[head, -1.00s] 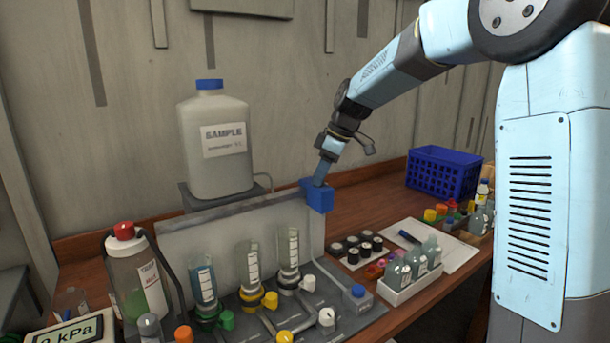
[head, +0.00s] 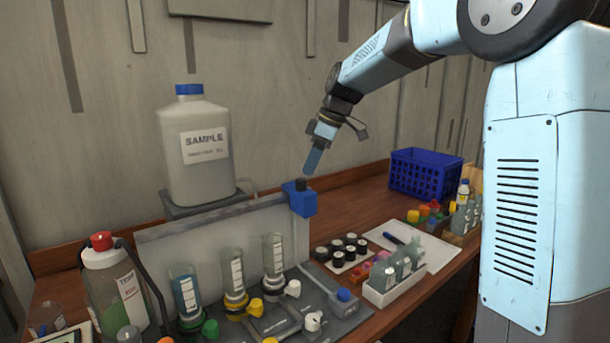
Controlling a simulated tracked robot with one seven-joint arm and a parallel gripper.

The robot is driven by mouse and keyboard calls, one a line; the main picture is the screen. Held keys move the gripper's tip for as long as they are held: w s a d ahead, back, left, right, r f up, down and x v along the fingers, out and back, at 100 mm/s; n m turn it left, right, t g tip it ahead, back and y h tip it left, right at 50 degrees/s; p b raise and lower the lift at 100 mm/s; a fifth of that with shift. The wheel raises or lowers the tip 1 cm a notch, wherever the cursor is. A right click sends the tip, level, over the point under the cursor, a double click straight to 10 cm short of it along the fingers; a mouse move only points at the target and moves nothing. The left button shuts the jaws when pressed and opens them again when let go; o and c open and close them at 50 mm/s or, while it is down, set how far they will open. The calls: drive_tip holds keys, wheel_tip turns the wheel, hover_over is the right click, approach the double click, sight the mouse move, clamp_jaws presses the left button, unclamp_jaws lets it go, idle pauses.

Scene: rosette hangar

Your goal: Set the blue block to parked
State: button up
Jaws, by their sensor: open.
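The blue block (head: 303,201) sits at the top right corner of the upright grey panel (head: 200,240). A short black knob (head: 301,184) stands up from the top of the block. My gripper (head: 311,163) is open and empty, pointing down just above the block and slightly to its right. It looks apart from the knob by a small gap. Only one finger side shows clearly; the other is hidden behind it.
A large white sample jug (head: 196,150) stands behind the panel. Clear tubes with coloured valves stand before it. Black-capped vials (head: 341,250), a white bottle rack (head: 393,280), a clipboard (head: 440,250) and a blue basket (head: 425,175) are to the right. Bare bench lies behind the vials.

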drive_tip(key=v, duration=0.8)
drive_tip(key=shift+d+r, duration=0.15)
drive_tip(key=shift+r, duration=0.15)
drive_tip(key=s+d+f+m+t+h, duration=0.1)
drive_tip(key=s+d+f+m, duration=0.2)
drive_tip(key=s, duration=0.7)
drive_tip(key=s+d+f+m+t+h, duration=0.2)
drive_tip(key=s+d+f+m, duration=0.2)
drive_tip(key=s, duration=0.7)
drive_tip(key=s+d+f+m+t+h, duration=0.1)
drive_tip(key=s+d+f+m, duration=0.3)
drive_tip(key=s+d+m, duration=0.3)
drive_tip(key=shift+s+f+m+t, duration=0.3)
drive_tip(key=shift+s+m, duration=0.6)
drive_tip(key=shift+s, duration=1.2)
drive_tip(key=shift+r, duration=0.1)
drive_tip(key=shift+c, duration=0.2)
